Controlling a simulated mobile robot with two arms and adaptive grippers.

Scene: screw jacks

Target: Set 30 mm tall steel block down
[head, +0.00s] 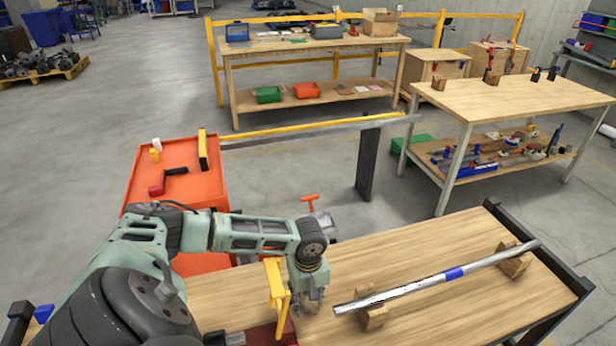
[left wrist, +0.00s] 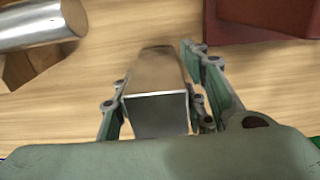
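The steel block (left wrist: 157,115) is a shiny grey, square-ended piece between the fingers of my left gripper (left wrist: 160,95) in the left wrist view. The left finger lies close against its left side. The right finger runs along its right side with a narrow strip of wood showing between them. I cannot tell whether both fingers press on it, or whether it touches the table. In the head view my left gripper (head: 309,304) points down, low over the wooden table (head: 400,257); the block is hard to make out there. My right gripper is not in view.
A steel bar (head: 430,282) with a blue band rests on wooden V-supports (head: 374,317) right of the gripper. A yellow part (head: 276,287) stands close on its left. A dark red object (left wrist: 262,20) lies near the fingers. An orange cart (head: 180,192) stands behind.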

